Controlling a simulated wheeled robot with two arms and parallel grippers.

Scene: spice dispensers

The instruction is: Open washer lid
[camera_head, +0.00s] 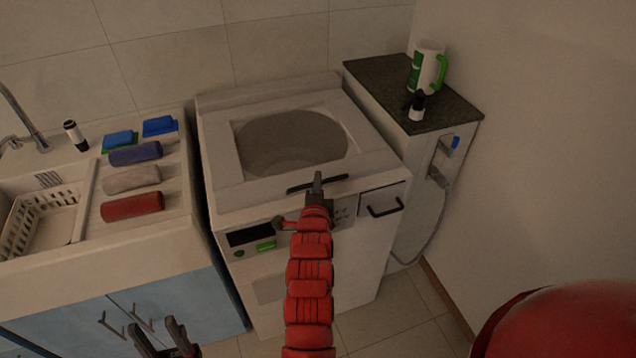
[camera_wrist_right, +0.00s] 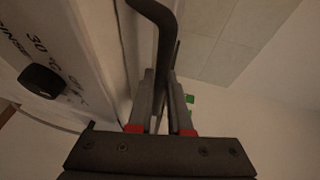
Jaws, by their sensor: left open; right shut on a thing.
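The white washer (camera_head: 275,295) stands in the middle of the head view. Its lid (camera_head: 250,184), with a large grey rounded window (camera_head: 290,142), lies flat on top and looks closed. A dark bar handle (camera_head: 298,189) runs along the lid's front edge. My right gripper (camera_head: 317,184) is shut on this handle. In the right wrist view, the dark curved handle (camera_wrist_right: 166,45) passes between the fingers (camera_wrist_right: 162,88). The fingers partly hide the handle's middle. My left gripper (camera_head: 166,338) is open and empty, low in front of the blue cabinet.
A counter with a sink, basket (camera_head: 40,215) and rolled towels (camera_head: 132,206) is left of the washer. A dark-topped cabinet (camera_head: 385,75) with a white-green jug (camera_head: 424,70) and small bottle (camera_head: 417,106) stands right. A detergent drawer handle (camera_head: 384,209) sits on the washer's front.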

